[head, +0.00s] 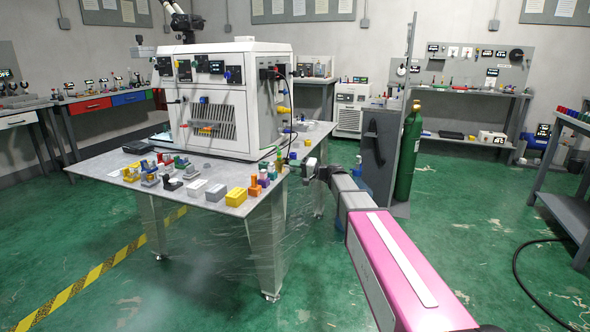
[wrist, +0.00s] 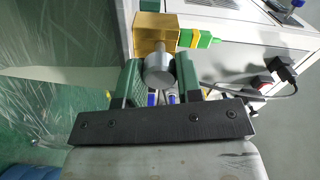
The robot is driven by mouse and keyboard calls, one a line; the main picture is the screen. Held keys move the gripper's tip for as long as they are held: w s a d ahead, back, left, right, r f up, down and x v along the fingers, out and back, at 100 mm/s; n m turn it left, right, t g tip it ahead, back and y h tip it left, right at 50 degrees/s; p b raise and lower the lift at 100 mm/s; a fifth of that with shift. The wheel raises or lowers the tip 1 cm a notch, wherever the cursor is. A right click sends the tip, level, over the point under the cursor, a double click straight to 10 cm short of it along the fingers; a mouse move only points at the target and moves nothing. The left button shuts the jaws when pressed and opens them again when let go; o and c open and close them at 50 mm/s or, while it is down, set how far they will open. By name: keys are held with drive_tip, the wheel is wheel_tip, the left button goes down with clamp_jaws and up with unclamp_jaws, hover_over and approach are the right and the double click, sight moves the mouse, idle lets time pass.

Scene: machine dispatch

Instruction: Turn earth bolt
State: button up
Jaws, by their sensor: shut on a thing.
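The earth bolt appears to be the grey round piece (wrist: 159,68) in the wrist view, set against a brass-coloured block (wrist: 155,28). A green and yellow lead end (wrist: 198,39) sticks out to the right of the block. My gripper (wrist: 158,80) has its two green fingers on either side of the grey piece and is shut on it. In the head view my gripper (head: 303,167) is at the right edge of the table, by the machine's right side. The bolt is too small to make out there.
The white machine (head: 215,95) stands on the grey table (head: 225,172). Coloured blocks and clamps, including a yellow block (head: 237,197), line the table's front edge. A green gas cylinder (head: 408,150) stands behind my arm at the right. Cables hang on the machine's right side.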

drive_tip(key=shift+f+m, duration=0.1)
drive_tip(key=shift+m, duration=8.9)
drive_tip(key=shift+s, duration=0.1)
drive_tip(key=o, duration=0.9)
drive_tip(key=shift+o, duration=0.2)
drive_tip(key=shift+d, duration=0.1)
drive_tip(key=v, duration=1)
drive_tip(key=shift+d, duration=0.3)
drive_tip(key=shift+s, duration=0.1)
